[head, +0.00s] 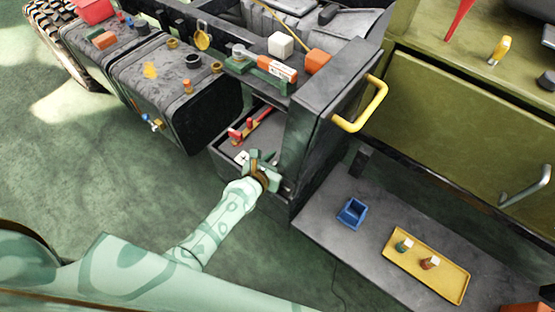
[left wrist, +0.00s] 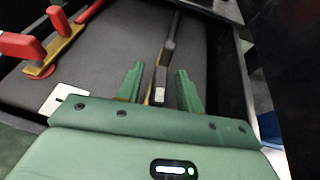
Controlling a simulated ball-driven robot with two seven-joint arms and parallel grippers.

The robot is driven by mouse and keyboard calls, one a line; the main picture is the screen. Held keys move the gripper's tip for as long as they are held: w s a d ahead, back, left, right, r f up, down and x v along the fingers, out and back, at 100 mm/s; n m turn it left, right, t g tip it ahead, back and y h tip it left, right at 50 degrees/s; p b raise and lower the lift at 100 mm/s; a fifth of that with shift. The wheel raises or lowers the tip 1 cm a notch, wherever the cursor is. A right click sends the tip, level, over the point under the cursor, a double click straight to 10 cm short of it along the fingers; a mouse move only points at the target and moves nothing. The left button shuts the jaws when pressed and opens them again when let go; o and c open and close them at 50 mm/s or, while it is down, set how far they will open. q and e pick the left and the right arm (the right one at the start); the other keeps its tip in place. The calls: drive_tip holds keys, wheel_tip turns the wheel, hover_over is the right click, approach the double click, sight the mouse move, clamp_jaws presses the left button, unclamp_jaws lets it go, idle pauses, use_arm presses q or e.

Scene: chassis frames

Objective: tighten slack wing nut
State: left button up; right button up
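My left gripper (head: 258,160) reaches into the open dark box (head: 222,153) under the grey chassis step. In the left wrist view its two green fingers (left wrist: 160,70) are apart. Between them is a narrow dark bar (left wrist: 169,50) with a pale grey block and a brass-coloured edge at its near end. I see gaps beside it, so the fingers do not look closed on it. No wing nut can be clearly made out; one may be hidden between the fingers. Red-capped parts on a brass strap (left wrist: 67,42) lie left of the fingers. My right gripper is not in view.
A white plate with a slot (left wrist: 65,99) lies left of the gripper. The box wall and a panel with a yellow handle (head: 375,105) stand close on the right. A blue bin (head: 352,212) and a yellow tray (head: 455,284) with small parts sit on the grey bench.

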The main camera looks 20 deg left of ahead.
use_arm(q)
drive_tip(key=shift+c, duration=0.3)
clamp_jaws()
